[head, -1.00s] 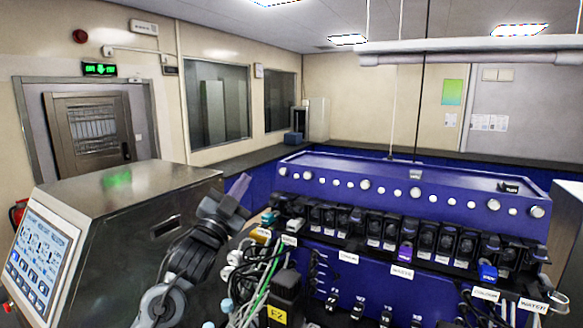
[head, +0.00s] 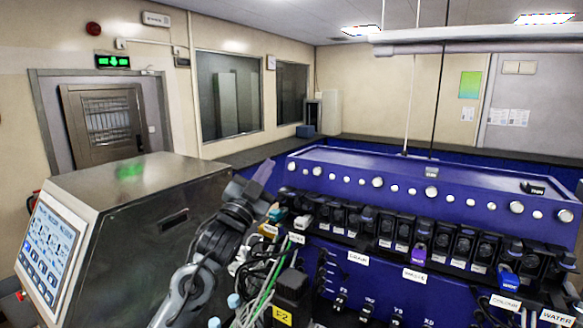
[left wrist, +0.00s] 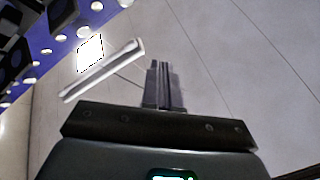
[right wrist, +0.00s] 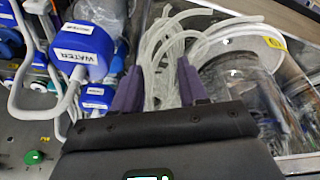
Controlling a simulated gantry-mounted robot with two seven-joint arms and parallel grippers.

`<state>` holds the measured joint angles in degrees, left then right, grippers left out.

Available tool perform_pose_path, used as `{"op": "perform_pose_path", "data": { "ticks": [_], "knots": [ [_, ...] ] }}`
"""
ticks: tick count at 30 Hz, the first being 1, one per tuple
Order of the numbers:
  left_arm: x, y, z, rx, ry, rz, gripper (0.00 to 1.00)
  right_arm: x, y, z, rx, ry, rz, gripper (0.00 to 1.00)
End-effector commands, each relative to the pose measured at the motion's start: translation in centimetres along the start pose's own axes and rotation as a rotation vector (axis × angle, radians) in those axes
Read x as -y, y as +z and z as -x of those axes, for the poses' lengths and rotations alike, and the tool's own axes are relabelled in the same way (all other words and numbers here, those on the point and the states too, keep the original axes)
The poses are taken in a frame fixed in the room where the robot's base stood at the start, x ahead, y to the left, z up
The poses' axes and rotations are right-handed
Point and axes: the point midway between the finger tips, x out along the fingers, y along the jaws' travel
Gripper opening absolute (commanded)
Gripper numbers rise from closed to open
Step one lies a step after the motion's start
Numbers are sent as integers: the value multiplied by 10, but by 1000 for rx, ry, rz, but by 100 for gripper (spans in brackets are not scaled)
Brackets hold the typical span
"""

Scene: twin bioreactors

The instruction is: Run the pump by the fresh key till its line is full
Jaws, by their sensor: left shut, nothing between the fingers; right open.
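A row of black pumps (head: 396,228) runs along the front of the blue bioreactor housing (head: 330,170) in the head view. Small white labels sit below them; I cannot read one as fresh, and the fresh key and its line cannot be told apart. My left gripper (head: 262,176) is raised at the left end of the row, near the steel cabinet. In the left wrist view its fingers (left wrist: 163,84) are shut and empty, against the ceiling. My right gripper (right wrist: 160,88) is open and empty, over coiled clear tubing (right wrist: 158,55); it is not seen in the head view.
The steel cabinet (head: 130,195) with a touch screen (head: 47,243) stands at left. Cables and tubes (head: 255,270) crowd beside my left arm. In the right wrist view, a blue part labelled WATER (right wrist: 84,52) and a clear vessel (right wrist: 240,85) lie close by.

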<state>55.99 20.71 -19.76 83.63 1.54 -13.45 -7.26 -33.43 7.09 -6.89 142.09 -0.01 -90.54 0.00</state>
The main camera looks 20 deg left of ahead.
Motion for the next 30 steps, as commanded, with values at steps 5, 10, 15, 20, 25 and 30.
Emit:
{"op": "perform_pose_path", "data": {
  "ticks": [5, 10, 15, 20, 25, 30],
  "knots": [
    [-11, 10, -15, 2, 1, 0, 0, 0, -2, 3, -2, 0, 0, 43],
    [-21, 20, -30, 1, 0, 1, 0, 0, -3, 5, -3, 1, 0, 43],
    [-29, 29, -42, 1, 1, 0, 0, 0, -4, 9, -3, 0, -1, 43],
    [-35, 35, -48, 1, 0, -1, 0, 0, -5, 10, -4, -1, -3, 43],
    [-37, 37, -51, 1, 0, -1, 0, 0, -5, 11, -5, -3, -5, 43],
    [-38, 37, -51, 0, 0, -1, 0, 1, -6, 11, -5, -4, -6, 43]
  ]
}}
